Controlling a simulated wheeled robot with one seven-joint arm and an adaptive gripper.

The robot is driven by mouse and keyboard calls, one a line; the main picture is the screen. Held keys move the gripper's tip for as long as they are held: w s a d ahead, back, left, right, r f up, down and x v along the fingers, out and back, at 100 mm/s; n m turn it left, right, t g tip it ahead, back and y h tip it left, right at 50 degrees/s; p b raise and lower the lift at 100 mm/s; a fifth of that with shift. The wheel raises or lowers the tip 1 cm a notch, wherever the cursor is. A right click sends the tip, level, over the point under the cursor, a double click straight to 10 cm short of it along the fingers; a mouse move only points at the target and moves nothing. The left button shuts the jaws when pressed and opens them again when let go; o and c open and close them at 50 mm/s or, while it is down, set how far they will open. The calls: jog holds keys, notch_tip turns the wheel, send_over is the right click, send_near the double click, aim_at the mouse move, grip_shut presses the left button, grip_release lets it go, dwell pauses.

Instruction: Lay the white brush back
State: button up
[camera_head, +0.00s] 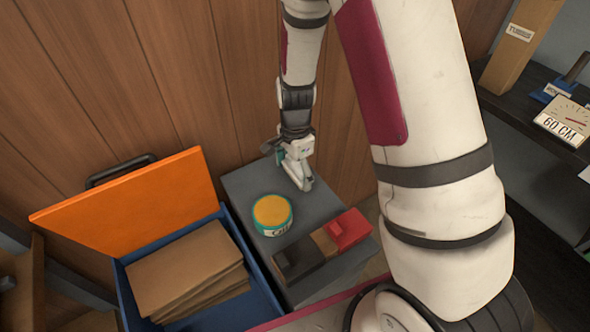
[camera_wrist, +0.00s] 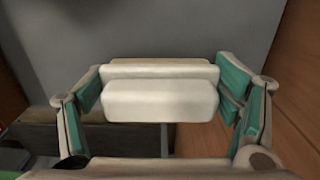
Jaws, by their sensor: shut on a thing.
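The white brush (camera_wrist: 160,102) is a pale block with a ridge along its far side. It lies between the teal-padded fingers of my gripper (camera_wrist: 161,90), which is shut on it. In the head view my gripper (camera_head: 292,153) is over the back right of the grey cabinet top (camera_head: 243,186). The brush (camera_head: 299,176) shows there below the fingers. I cannot tell whether the brush touches the top.
A round teal tin with a yellow lid (camera_head: 272,214) stands on the cabinet top. Nearer are a red block (camera_head: 348,228) and dark compartments. At left, a blue box (camera_head: 262,300) with an open orange lid (camera_head: 140,205) holds brown envelopes (camera_head: 185,268). A wooden wall (camera_head: 180,80) stands behind.

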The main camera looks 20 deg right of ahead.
jog(key=o, duration=1.3)
jog(key=shift+f, duration=0.15)
